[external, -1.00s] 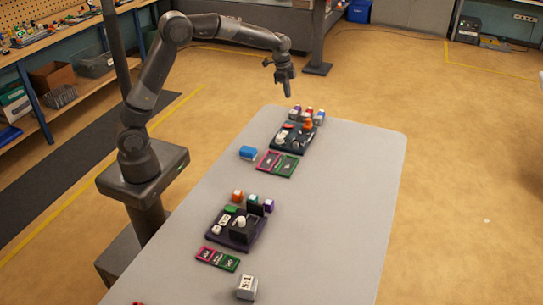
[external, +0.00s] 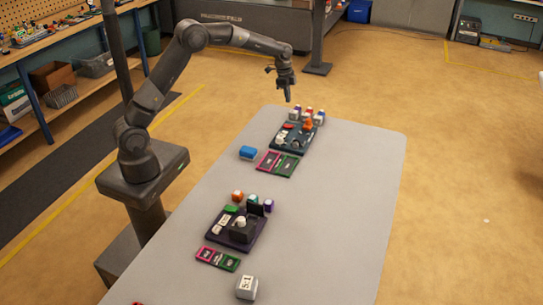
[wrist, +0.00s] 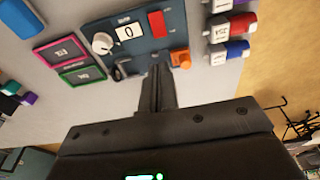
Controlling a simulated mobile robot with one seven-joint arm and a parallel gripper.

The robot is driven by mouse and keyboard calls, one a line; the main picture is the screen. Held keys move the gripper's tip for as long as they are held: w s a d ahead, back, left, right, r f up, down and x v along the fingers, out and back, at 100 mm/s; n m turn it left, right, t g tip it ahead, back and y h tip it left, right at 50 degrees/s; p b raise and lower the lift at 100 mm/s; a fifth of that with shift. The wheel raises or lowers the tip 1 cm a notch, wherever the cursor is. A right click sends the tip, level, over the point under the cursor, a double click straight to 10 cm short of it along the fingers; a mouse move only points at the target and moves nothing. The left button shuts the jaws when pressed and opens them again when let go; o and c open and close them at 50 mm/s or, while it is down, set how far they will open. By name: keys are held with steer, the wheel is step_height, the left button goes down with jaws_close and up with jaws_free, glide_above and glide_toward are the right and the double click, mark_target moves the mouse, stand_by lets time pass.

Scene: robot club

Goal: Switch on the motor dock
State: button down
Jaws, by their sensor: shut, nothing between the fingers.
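A dark teal dock (external: 302,145) lies at the far end of the grey table. In the wrist view the dock (wrist: 143,52) carries a white knob (wrist: 103,43), a white plate (wrist: 125,32) reading 0, a red block-like part (wrist: 157,23) and an orange part (wrist: 180,58). A second, purple dock (external: 216,236) lies nearer the camera. I cannot read which one is the motor dock. My gripper (external: 287,100) is shut and empty, pointing down above the far dock's end. In the wrist view its fingertips (wrist: 159,70) show over the dock's near edge, hiding part of it.
Several coloured blocks (wrist: 238,50) stand beside the far dock. A pink tile (wrist: 60,52) and a green tile (wrist: 83,74) lie at its other side, with a blue block (external: 249,153) nearby. A grey block (external: 246,287) is at the front. The table's right side is clear.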

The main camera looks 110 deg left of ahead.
mark_target(291, 126)
steer(key=f, duration=0.4)
steer(key=w+f, duration=0.1)
steer(key=f, duration=0.3)
steer(key=w+f, duration=0.1)
steer(key=f, duration=0.3)
steer(key=shift+f, duration=0.1)
steer(key=shift+w+d+f+g, duration=0.1)
steer(key=shift+w+f+g, duration=0.1)
steer(key=shift+g, duration=0.1)
steer(key=shift+s, duration=0.25)
steer(key=shift+s+r, duration=0.25)
steer(key=shift+s, duration=0.45)
